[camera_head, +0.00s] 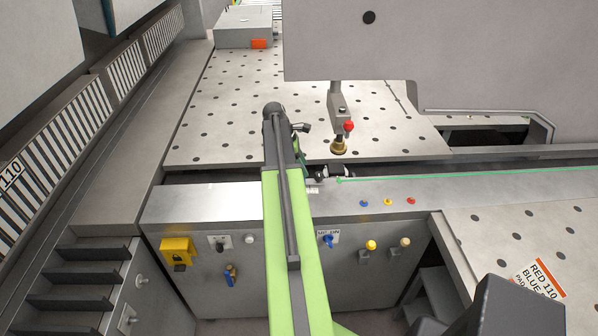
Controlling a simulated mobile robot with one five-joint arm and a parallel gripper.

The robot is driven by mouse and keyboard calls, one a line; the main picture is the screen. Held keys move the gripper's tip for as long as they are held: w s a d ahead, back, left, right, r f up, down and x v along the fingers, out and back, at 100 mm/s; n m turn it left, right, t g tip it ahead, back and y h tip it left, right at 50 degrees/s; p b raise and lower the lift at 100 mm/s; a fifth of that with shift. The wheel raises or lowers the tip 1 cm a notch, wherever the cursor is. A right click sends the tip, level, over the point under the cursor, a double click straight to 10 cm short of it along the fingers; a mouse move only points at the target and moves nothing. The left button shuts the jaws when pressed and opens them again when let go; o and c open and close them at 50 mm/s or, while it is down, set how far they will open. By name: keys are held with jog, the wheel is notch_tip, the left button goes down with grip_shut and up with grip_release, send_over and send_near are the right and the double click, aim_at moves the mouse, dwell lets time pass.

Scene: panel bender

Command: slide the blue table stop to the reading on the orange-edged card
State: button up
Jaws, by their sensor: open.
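The orange-edged card (540,281) lies on the perforated table at the lower right. Its print starts "RED 110", then "BLUE"; the reading after BLUE is cut off from sight by a dark part in front. I cannot make out the blue table stop for certain. My green arm reaches up the middle, and my gripper (326,174) seems to be at its far end, by the back edge of the metal ledge. It is small and partly hidden by my arm. It is open, and I see nothing held in it.
Blue, yellow and red buttons (388,202) sit on the ledge (205,203). The front panel carries a yellow lock box (177,251) and several knobs.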

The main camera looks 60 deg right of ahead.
grip_shut()
jog(key=shift+a, duration=0.1)
dwell(1.2)
